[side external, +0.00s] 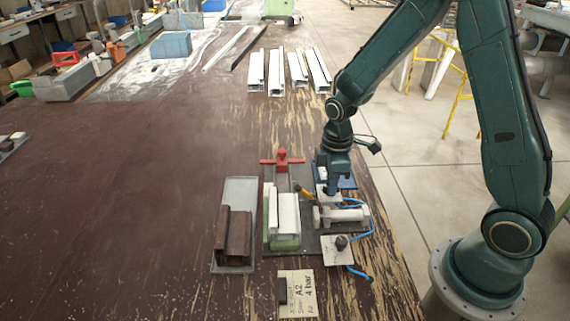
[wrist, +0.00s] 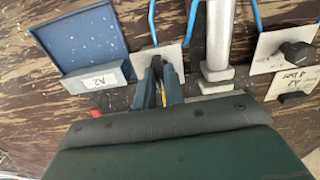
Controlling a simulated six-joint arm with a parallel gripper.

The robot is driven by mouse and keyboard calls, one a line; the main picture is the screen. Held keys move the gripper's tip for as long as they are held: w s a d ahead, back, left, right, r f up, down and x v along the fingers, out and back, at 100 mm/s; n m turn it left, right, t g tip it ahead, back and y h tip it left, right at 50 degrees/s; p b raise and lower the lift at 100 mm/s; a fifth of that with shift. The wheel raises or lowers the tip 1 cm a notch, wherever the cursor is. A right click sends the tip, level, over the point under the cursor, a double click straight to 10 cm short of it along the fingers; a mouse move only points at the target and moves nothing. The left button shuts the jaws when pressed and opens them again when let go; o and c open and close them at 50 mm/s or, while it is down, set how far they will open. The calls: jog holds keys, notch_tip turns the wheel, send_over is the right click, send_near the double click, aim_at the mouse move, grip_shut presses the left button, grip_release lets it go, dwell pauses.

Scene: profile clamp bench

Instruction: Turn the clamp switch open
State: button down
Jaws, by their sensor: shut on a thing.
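My gripper (side external: 322,193) points down beside the clamp; it also shows in the wrist view (wrist: 158,70). Its fingers are shut on a small dark switch knob (wrist: 156,63) on a pale plate (wrist: 145,60). The fingers hide most of the knob, so I cannot tell which way it is turned. The clamp's pale cylinder (side external: 346,214) lies just in front of the gripper and stands to its right in the wrist view (wrist: 219,35). A white profile (side external: 288,213) sits on the clamp's green base (side external: 284,243), left of the gripper.
Another black knob (wrist: 297,52) on a pale plate is beside a "4 bar" label. A blue tray (wrist: 80,40) with an A2 tag is near the gripper. Blue hoses (side external: 357,271) run around the cylinder. A red stop (side external: 282,160) and brown profiles (side external: 238,235) stand leftward.

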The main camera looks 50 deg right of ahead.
jog(key=c, duration=1.5)
grip_release()
jog(key=shift+r, duration=0.1)
notch_tip(320, 180, up, 14)
jog(key=shift+f, duration=0.1)
